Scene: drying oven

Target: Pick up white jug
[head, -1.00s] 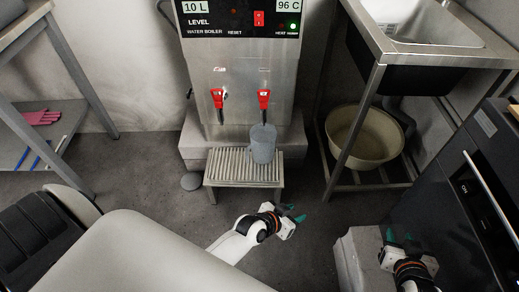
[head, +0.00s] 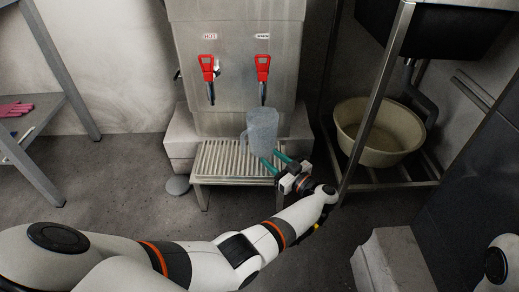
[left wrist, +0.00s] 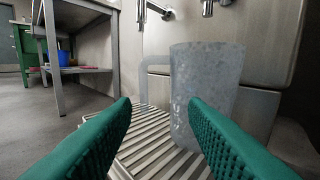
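The white jug (head: 263,131) looks greyish and translucent. It stands upright on the slatted drip tray (head: 215,163) below the right-hand red tap, its handle toward the left. My left gripper (head: 274,161) is open and empty, close to the jug's lower front right in the head view. In the left wrist view the jug (left wrist: 203,90) stands ahead, right of centre. The green fingertips (left wrist: 160,103) are spread in front of it; the right one overlaps its lower body. Contact cannot be told. My right gripper is out of view.
The steel water boiler (head: 237,60) with two red-handled taps (head: 263,67) rises behind the jug. A beige basin (head: 379,132) sits on the rack to the right. A grey block (head: 392,264) is at lower right.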

